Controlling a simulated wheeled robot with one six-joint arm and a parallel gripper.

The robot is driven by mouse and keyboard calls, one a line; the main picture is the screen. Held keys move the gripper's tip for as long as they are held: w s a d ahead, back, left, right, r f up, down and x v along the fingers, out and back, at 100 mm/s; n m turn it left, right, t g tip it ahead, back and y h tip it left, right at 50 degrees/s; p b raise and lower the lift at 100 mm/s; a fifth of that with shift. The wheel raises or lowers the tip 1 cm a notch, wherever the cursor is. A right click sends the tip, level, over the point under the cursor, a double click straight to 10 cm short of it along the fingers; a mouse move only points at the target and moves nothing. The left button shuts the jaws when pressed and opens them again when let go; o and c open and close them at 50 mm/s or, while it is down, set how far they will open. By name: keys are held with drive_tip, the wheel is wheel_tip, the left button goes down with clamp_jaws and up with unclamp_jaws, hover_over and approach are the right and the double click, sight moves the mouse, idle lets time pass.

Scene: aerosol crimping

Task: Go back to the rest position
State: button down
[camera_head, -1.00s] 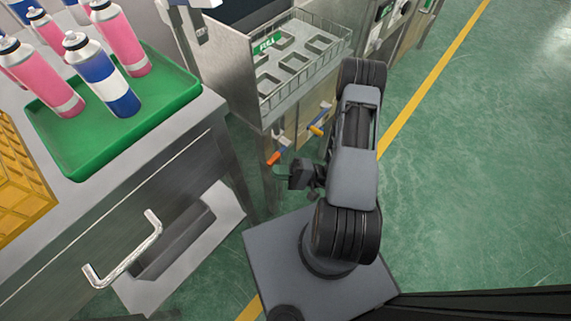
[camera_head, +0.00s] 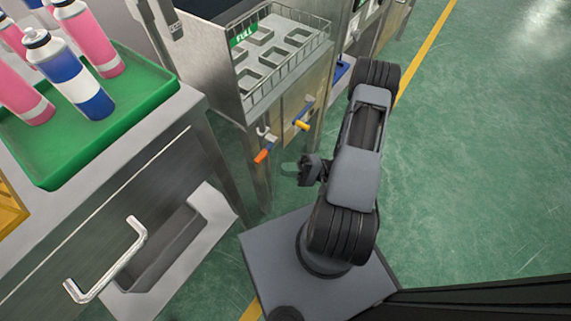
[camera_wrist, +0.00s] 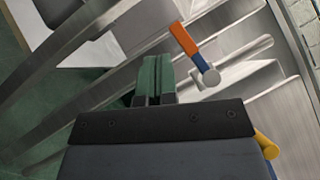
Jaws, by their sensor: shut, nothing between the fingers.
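My gripper (camera_head: 290,168) hangs folded in close to my arm, over the green floor beside the metal stand. In the wrist view its two green fingers (camera_wrist: 153,80) are together, with nothing between them. An orange-handled valve (camera_wrist: 185,40) appears just beyond the fingers in the wrist view, and the gripper looks apart from it.
A steel workbench (camera_head: 192,100) with a green tray (camera_head: 140,112) of pink and blue cans stands at left, its drawer handle (camera_head: 105,260) sticking out. A metal stand with a "FULL" wire rack (camera_head: 285,60) stands ahead. Open green floor (camera_head: 470,160) lies at right.

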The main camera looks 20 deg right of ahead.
drive_tip(key=shift+s+a, duration=0.1)
drive_tip(key=shift+s, duration=0.15)
drive_tip(key=s+a+r+n+g+h+p, duration=0.15)
drive_tip(key=r+n+g+h+p, duration=0.35)
drive_tip(key=r+p, duration=0.5)
drive_tip(key=a+r+n+g+h+p, duration=0.35)
drive_tip(key=r+g+p, duration=0.35)
drive_tip(key=r, duration=0.8)
drive_tip(key=w+d+r+t+h+p, duration=0.1)
drive_tip(key=r+t+h+p, duration=0.3)
drive_tip(key=r, duration=1)
drive_tip(key=w+d+r+m+t+h+p, duration=0.1)
drive_tip(key=r+t+h+p, duration=0.4)
drive_tip(key=r+p, duration=0.6)
wheel_tip(320, 180, up, 4)
drive_tip(key=shift+d+f+h, duration=0.15)
drive_tip(key=shift+d+h, duration=0.75)
drive_tip(key=shift+h, duration=0.35)
